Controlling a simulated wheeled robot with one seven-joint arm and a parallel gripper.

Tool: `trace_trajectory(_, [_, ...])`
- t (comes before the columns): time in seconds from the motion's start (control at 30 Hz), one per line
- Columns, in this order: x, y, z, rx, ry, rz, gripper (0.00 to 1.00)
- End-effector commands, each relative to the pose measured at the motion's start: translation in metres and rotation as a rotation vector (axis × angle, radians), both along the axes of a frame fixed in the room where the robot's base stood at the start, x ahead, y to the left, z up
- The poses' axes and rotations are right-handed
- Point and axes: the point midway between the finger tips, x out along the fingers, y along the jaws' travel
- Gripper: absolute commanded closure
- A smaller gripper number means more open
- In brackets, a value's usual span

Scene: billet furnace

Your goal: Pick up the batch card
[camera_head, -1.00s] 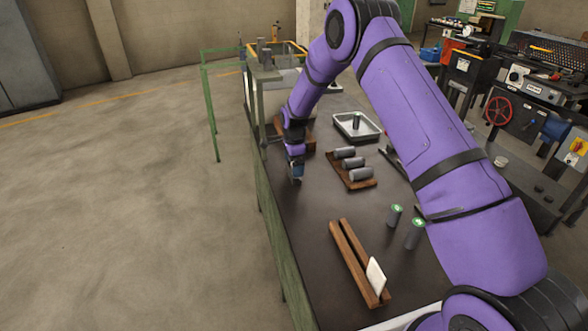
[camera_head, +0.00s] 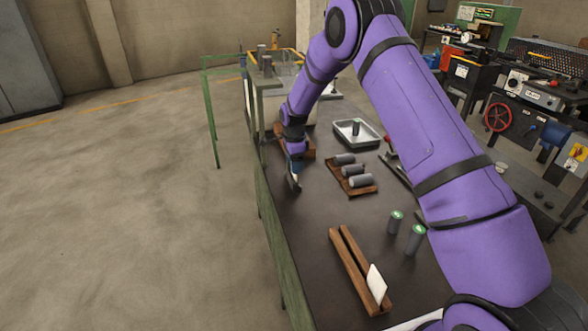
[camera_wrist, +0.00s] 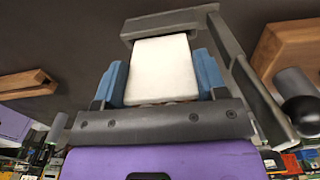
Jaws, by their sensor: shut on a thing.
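The white batch card (camera_head: 376,283) stands tilted in the near end of the slotted wooden holder (camera_head: 347,262), at the front of the bench. My gripper (camera_head: 295,170) is well behind it, low over the bench's left edge. In the wrist view its blue fingers (camera_wrist: 162,85) are shut on both sides of a white block (camera_wrist: 163,62). A dark grey frame (camera_wrist: 228,50) runs across the block's far end and down its right side; it seems part of the held thing. What this thing is I cannot tell for sure.
Two green-topped cylinders (camera_head: 416,238) stand right of the holder. A wooden rack (camera_head: 352,180) with grey billets lies right of my gripper. A metal tray (camera_head: 357,132) with an upright cylinder stands behind the rack. The bench is bare between my gripper and the holder.

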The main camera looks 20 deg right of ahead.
Motion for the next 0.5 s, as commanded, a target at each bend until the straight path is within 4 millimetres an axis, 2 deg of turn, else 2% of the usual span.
trace_trajectory(0.03, [0.0,-0.003,0.007,0.0,0.0,-0.002,0.57])
trace_trajectory(0.5, [0.002,-0.118,0.015,0.0,-0.001,-0.003,0.57])
